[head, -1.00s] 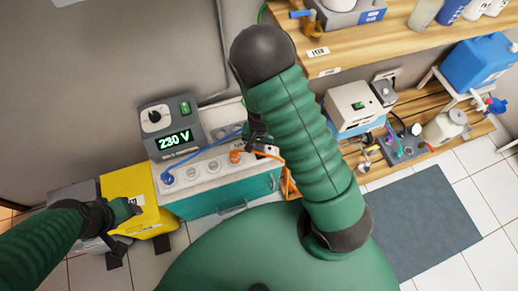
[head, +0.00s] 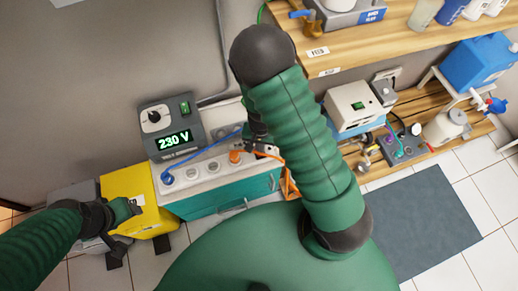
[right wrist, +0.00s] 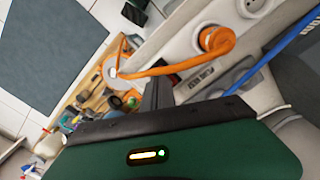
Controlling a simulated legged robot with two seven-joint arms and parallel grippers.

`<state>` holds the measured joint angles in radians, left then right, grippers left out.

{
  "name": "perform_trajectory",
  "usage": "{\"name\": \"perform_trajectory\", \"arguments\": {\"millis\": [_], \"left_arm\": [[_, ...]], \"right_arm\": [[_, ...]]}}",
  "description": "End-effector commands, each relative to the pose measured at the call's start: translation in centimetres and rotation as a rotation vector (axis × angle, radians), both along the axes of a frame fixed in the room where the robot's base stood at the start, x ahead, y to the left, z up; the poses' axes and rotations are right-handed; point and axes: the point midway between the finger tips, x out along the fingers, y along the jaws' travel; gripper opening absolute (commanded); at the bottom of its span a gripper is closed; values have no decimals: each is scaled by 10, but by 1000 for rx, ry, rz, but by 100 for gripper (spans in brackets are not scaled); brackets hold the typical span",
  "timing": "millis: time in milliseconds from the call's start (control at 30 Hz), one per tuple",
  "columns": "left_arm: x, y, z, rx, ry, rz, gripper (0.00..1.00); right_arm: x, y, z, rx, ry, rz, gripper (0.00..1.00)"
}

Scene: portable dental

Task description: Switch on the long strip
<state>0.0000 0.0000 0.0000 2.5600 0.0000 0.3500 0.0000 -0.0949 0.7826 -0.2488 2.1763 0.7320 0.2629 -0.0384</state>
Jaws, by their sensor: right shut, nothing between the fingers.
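The long white strip (head: 208,168) runs along the top of a teal cabinet, with a blue plug (head: 167,178) at its left and an orange plug (head: 236,156) towards its right. The orange plug also shows in the right wrist view (right wrist: 216,39). My right gripper (head: 264,148) is shut and empty at the strip's right end, partly hidden by my arm. In the right wrist view its dark fingers (right wrist: 158,92) are beside a grey part of the strip; I cannot make out a switch's state. My left gripper (head: 134,207) is over a yellow box; its jaws are unclear.
A grey unit (head: 172,128) reading 230 V stands behind the strip. The yellow box (head: 128,184) is at the left. Orange and blue cables run near my right gripper. Wooden shelves (head: 405,35) with devices and bottles are at the right, above a grey floor mat (head: 420,220).

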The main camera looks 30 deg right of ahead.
Motion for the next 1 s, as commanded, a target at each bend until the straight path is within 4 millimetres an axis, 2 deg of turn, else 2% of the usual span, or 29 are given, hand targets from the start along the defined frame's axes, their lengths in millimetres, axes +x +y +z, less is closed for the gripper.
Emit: {"name": "perform_trajectory", "arguments": {"millis": [1000], "left_arm": [[0,0,-11,0,0,0,56]], "right_arm": [[0,0,-14,0,0,0,0]]}}
